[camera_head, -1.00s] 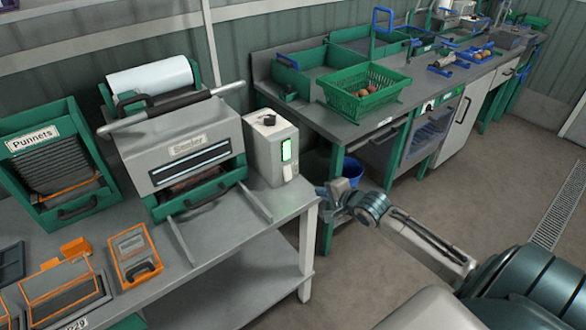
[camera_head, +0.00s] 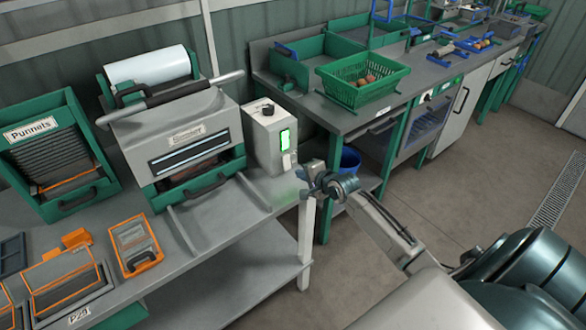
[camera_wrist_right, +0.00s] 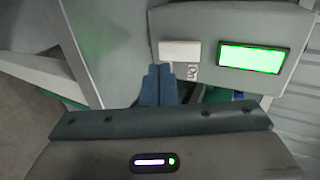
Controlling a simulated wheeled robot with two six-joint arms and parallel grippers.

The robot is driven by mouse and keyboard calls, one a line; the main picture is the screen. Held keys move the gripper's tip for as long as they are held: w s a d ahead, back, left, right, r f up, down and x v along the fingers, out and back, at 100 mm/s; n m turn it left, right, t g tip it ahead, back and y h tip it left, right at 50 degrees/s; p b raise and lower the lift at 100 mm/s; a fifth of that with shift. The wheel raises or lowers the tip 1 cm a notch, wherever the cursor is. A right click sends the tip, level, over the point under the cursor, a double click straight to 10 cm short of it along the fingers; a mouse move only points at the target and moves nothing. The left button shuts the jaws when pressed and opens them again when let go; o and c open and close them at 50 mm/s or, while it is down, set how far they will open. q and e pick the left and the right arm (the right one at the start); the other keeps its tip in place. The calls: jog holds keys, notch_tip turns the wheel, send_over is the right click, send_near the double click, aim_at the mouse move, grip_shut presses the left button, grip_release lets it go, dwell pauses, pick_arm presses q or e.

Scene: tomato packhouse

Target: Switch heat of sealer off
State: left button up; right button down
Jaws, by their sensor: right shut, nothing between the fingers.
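The sealer (camera_head: 190,135) stands on the bench at the left, with a roll of film on top. Its grey control box (camera_head: 264,138) is at its right side, with a black knob (camera_head: 267,110) on top and a lit green display (camera_head: 285,139) on the front. My left gripper is not in view.
The bench (camera_head: 215,225) has free room in front of the sealer. A punnet dispenser (camera_head: 60,155) and orange-framed trays are at the left. A green crate (camera_head: 362,82) stands on the far bench, and a blue bucket (camera_head: 350,160) is below it.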

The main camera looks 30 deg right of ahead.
aim_at(287, 166)
jog(key=x, duration=0.2)
jog(key=r+x, duration=0.1)
jog(key=x, duration=0.1)
jog(key=shift+w+f+p, duration=0.2)
jog(key=shift+w+p, duration=0.2)
jog(key=shift+w, duration=0.15)
jog(key=f+b, duration=0.1)
jog(key=b, duration=0.1)
jog(key=shift+w+t+b, duration=0.15)
jog(key=shift+t+b, duration=0.15)
jog(key=shift+t, duration=0.1)
jog(key=shift+r, duration=0.45)
jog(key=shift+w+r+p, duration=0.15)
jog(key=shift+r+p, duration=0.7)
jog(key=shift+p, duration=0.3)
